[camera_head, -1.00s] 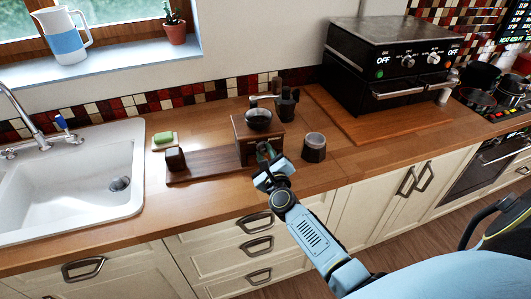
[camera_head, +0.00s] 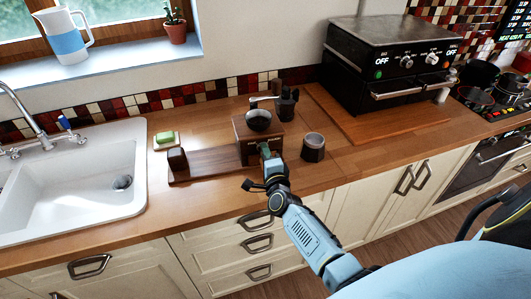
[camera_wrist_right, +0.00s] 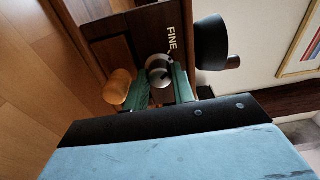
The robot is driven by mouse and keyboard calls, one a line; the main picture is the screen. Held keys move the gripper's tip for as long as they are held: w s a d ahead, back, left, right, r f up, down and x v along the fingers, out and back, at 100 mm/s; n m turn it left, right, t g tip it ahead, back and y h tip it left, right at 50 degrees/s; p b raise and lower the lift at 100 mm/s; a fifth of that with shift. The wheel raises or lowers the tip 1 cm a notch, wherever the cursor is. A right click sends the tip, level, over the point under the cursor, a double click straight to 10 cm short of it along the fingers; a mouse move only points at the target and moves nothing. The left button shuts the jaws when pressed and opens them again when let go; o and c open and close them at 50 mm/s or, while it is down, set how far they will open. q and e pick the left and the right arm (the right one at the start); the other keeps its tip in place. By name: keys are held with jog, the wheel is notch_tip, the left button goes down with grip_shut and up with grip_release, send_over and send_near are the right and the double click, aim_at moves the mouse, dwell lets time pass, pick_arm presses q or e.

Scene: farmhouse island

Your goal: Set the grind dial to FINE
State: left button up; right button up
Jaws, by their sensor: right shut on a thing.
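The wooden coffee grinder (camera_head: 243,150) stands on the counter with a dark bowl and crank on top. In the right wrist view, its round metal dial (camera_wrist_right: 160,72) sits close to the white word FINE (camera_wrist_right: 172,39) on the dark wooden face. My right gripper (camera_head: 265,154) is at the grinder's front. Its green fingers (camera_wrist_right: 160,90) are on both sides of the dial and shut on it. I cannot make out clearly where the dial points. A round wooden knob (camera_wrist_right: 118,84) is beside the fingers. My left gripper is out of view.
A dark cup (camera_head: 313,147) stands right of the grinder, and a moka pot (camera_head: 287,103) behind it. A wooden board with a dark block (camera_head: 177,160) lies left. A green sponge (camera_head: 166,138) is near the sink (camera_head: 90,180). A black oven (camera_head: 385,60) stands at the back right.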

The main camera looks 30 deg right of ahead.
jog(key=shift+n+p, duration=0.3)
jog(key=shift+n, duration=1.3)
jog(key=o, duration=1)
jog(key=shift+s, duration=0.1)
jog(key=v, duration=1.3)
jog(key=shift+s+a, duration=0.1)
